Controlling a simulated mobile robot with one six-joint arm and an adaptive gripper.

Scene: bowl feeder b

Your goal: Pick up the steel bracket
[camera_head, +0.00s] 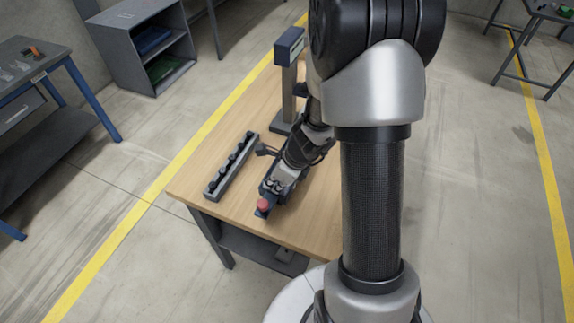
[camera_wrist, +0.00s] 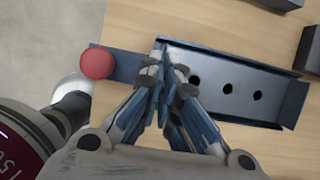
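My gripper (camera_wrist: 163,68) points down over the table, its fingertips drawn close together, with no clear gap between them. Nothing is plainly seen between the tips, though the fingers hide what lies right below. A dark blue-grey metal channel (camera_wrist: 238,77) with raised edges and round holes runs right from behind the fingers in the wrist view. I cannot tell whether this is the steel bracket, and no other piece is clearly it. A red ball-shaped knob (camera_wrist: 97,62) sits left of the fingertips beside a flat blue part (camera_wrist: 127,66). The knob also shows in the head view (camera_head: 263,207).
A dark rail (camera_head: 213,188) with several black knobs lies left of my gripper on the wooden table (camera_head: 190,184). A post with a blue head (camera_head: 289,44) stands behind. Bare wood lies between the rail and gripper. A shelf unit (camera_head: 118,54) stands at the back left.

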